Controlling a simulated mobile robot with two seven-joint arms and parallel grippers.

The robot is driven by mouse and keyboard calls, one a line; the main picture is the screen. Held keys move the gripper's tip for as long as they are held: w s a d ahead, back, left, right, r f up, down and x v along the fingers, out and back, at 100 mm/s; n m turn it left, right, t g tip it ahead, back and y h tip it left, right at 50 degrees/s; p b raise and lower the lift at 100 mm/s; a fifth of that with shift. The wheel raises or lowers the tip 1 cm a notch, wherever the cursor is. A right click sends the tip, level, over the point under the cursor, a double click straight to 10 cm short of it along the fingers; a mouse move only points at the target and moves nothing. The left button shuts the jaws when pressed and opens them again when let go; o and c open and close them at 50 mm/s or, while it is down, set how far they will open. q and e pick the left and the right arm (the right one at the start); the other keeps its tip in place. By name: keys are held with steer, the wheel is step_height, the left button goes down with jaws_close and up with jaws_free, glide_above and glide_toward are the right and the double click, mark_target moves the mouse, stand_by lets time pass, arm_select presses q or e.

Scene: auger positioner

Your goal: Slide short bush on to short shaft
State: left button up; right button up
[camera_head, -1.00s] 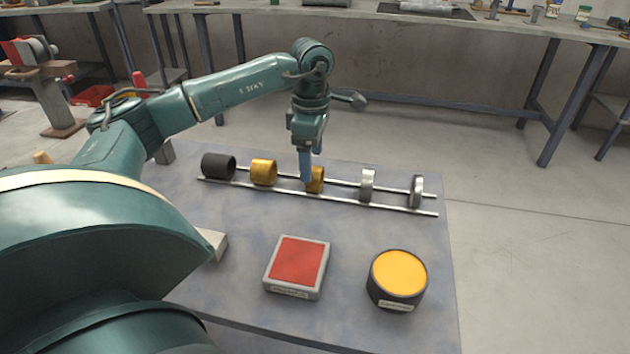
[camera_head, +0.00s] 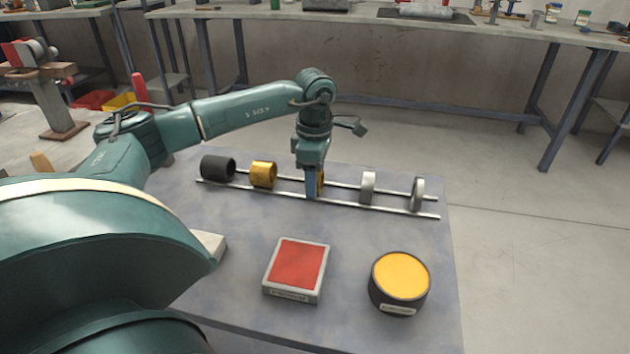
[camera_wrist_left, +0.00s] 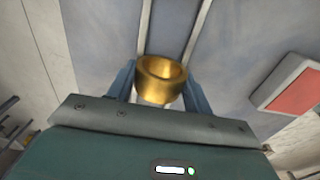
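A short brass bush (camera_wrist_left: 162,80) lies on two parallel metal rails (camera_head: 380,209). In the head view this bush (camera_head: 321,182) is mostly hidden behind my left gripper (camera_head: 312,188). My left gripper points down, its blue fingers at rail height. In the left wrist view the bush sits between the two fingertips of this gripper (camera_wrist_left: 160,85), one on each side. Whether the fingers press on it or leave a small gap is unclear. I cannot make out the short shaft in either view. My right gripper is not in view.
On the rails are a black sleeve (camera_head: 217,167) and a longer brass bush (camera_head: 263,174) left of my gripper, and two steel rings (camera_head: 368,187) (camera_head: 417,194) to the right. A red-topped box (camera_head: 297,266) and a yellow-topped round tin (camera_head: 400,279) stand in front on the grey table (camera_head: 350,320).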

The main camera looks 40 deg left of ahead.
arm_select(q)
steer(key=c, duration=0.6)
steer(key=shift+r, duration=0.1)
steer(key=shift+c, duration=0.2)
